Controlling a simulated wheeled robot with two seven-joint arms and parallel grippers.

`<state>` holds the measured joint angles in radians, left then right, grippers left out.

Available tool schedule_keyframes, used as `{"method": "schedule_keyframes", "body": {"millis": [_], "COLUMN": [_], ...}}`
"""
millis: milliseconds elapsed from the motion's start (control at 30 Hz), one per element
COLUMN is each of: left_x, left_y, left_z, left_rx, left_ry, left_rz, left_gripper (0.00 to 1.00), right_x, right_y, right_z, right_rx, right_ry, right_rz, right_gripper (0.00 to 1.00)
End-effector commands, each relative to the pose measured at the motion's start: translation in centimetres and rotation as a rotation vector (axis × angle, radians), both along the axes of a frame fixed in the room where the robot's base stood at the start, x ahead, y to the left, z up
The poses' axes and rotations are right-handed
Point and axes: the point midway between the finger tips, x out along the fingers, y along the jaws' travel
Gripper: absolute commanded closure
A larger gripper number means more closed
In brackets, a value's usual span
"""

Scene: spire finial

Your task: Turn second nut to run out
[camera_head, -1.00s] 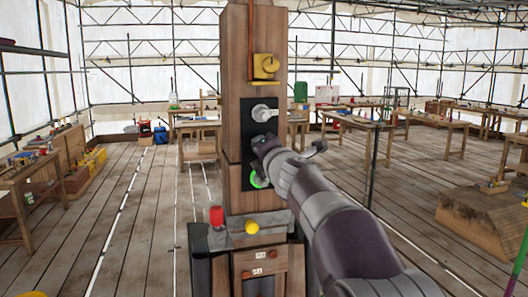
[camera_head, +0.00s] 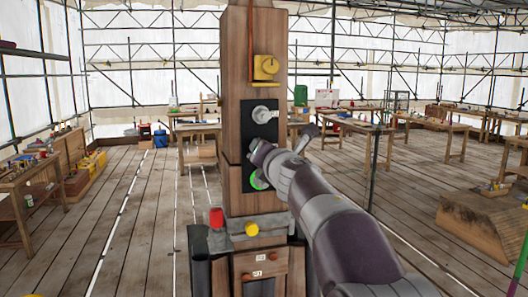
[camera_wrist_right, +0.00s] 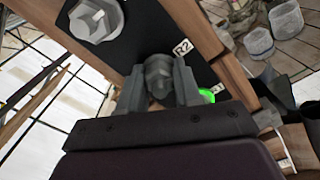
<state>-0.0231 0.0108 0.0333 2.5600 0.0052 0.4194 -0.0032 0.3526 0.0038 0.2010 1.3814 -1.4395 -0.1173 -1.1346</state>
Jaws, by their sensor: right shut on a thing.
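A wooden post (camera_head: 235,60) stands in the middle of the head view, with a black plate (camera_head: 246,128) on its face. A grey upper nut (camera_head: 265,114) sits on the plate; it also shows in the right wrist view (camera_wrist_right: 97,18). My right gripper (camera_wrist_right: 158,88) is shut on a second grey nut (camera_wrist_right: 158,72), beside a label reading R2 (camera_wrist_right: 182,48). In the head view my right arm hides this nut. A green ring (camera_head: 258,180) lies below it, partly covered; it also shows in the right wrist view (camera_wrist_right: 207,97). My left gripper is not in view.
A yellow box (camera_head: 265,67) is fixed higher on the post. A red knob (camera_head: 216,217) and a yellow knob (camera_head: 252,229) stand near its base. Workbenches (camera_head: 350,124) and a wooden block (camera_head: 480,218) stand around on the plank floor, clear of the post.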

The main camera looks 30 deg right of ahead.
Motion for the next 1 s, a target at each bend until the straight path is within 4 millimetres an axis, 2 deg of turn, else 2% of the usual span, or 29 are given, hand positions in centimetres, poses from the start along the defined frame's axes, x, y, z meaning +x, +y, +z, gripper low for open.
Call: {"method": "schedule_keyframes", "body": {"millis": [33,267,300,367,667,767,867,1000], "left_x": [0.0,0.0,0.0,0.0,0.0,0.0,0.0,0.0], "left_y": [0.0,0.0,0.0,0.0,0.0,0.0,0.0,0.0], "left_z": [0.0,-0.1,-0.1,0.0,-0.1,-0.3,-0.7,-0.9], "left_rx": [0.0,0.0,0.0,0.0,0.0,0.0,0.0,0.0], "left_ry": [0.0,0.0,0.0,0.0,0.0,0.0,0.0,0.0], "left_rz": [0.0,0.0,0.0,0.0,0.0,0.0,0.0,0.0], "left_gripper": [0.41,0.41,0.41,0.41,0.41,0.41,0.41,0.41], "right_x": [0.1,0.1,0.1,0.1,-0.1,-0.8,-2.5,-6.2], "right_y": [0.0,0.0,0.0,0.0,0.0,0.2,0.6,1.4], "right_z": [-0.5,-0.5,-0.5,-0.4,-0.1,-0.1,-0.2,-0.1], "right_rx": [0.002,0.003,0.003,0.003,0.001,0.001,0.001,0.001], "right_ry": [0.009,0.008,0.008,0.008,0.002,0.001,-0.001,-0.001], "right_rz": [0.0,0.001,0.0,0.0,0.0,0.001,0.001,-0.001], "right_gripper": [0.97,0.97,0.6,0.41,0.41,0.41,0.41,0.41]}}
